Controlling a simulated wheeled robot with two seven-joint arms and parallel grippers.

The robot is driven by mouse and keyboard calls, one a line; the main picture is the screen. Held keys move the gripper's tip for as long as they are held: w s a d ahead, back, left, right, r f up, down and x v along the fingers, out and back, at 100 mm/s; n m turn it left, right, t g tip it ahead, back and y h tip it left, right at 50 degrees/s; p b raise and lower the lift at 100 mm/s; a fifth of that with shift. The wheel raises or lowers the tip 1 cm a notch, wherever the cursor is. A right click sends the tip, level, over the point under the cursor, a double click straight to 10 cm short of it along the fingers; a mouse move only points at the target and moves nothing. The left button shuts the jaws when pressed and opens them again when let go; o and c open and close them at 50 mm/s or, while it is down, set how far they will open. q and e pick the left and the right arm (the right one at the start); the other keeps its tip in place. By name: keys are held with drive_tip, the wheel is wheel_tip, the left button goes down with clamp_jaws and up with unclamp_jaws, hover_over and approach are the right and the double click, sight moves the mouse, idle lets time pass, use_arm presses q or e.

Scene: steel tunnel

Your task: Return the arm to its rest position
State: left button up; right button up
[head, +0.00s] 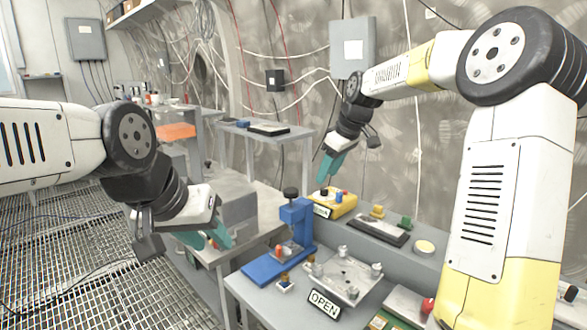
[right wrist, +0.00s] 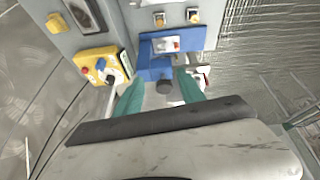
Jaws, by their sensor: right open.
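My right gripper (head: 333,165) hangs in the air above the back of the workbench, with its teal fingers pointing down. In the right wrist view the fingers of the right gripper (right wrist: 159,77) are spread apart with nothing held between them. Beyond them, below, is a blue press (right wrist: 155,62) with a dark round knob. My left gripper (head: 211,238) is at the left of the bench, beside the blue press (head: 296,220) and apart from it. Its teal fingers look spread, and I see nothing held in them.
A yellow button box (head: 336,204) stands at the back of the grey bench. A metal fixture plate (head: 345,277) with an OPEN sign (head: 324,304) is in front. A grey wall box (head: 352,46) hangs behind my right arm. Grated floor (head: 75,275) lies open at left.

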drive_tip(key=s+d+m+t, duration=0.1)
drive_tip(key=s+m, duration=0.2)
drive_tip(key=s, duration=0.7)
drive_tip(key=s+d+m, duration=0.1)
drive_tip(key=s+m, duration=0.2)
drive_tip(key=s, duration=0.8)
drive_tip(key=s+d+m+t+h, duration=0.1)
drive_tip(key=s+d+m, duration=0.1)
drive_tip(key=s, duration=0.8)
drive_tip(key=shift+s+m+t, duration=0.25)
drive_tip(key=shift+m+t, duration=0.05)
drive_tip(key=shift+m, duration=0.5)
drive_tip(key=shift+d, duration=0.15)
